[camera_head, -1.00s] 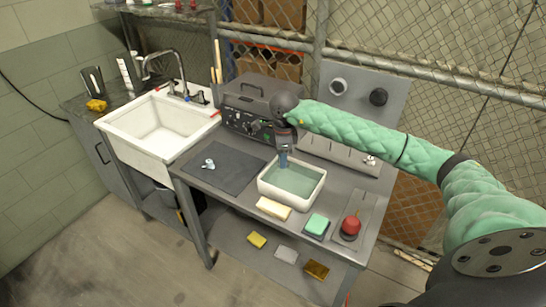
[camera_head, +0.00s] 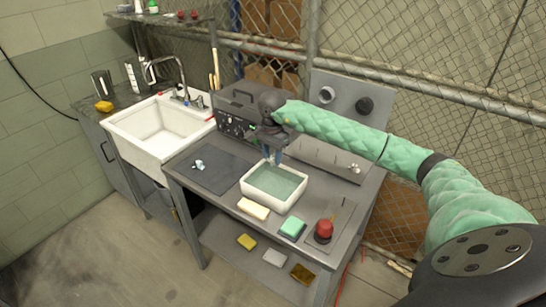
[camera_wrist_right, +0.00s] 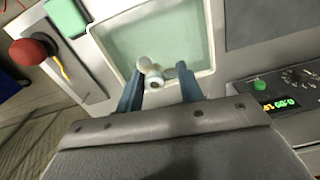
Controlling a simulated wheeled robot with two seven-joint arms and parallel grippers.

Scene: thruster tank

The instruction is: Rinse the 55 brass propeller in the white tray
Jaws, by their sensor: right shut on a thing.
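The white tray (camera_head: 262,201) stands on the grey bench and holds greenish water. It also shows in the right wrist view (camera_wrist_right: 217,38). My right gripper (camera_head: 272,161) points down over the back part of the tray. In the right wrist view its blue fingers (camera_wrist_right: 160,77) are shut on a small, pale, rounded piece (camera_wrist_right: 154,74), seen against the water. It looks like the propeller; its brass colour and size mark cannot be made out, nor whether it touches the water. Another small pale-blue piece (camera_head: 199,165) lies on the dark mat (camera_head: 222,177). My left gripper is out of view.
A cream block (camera_head: 253,209), a green sponge (camera_head: 292,228) and a red knob (camera_head: 324,229) line the bench front. A grey machine (camera_head: 245,107) stands behind the tray. A white sink (camera_head: 160,130) is at left. Coloured blocks lie on the lower shelf.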

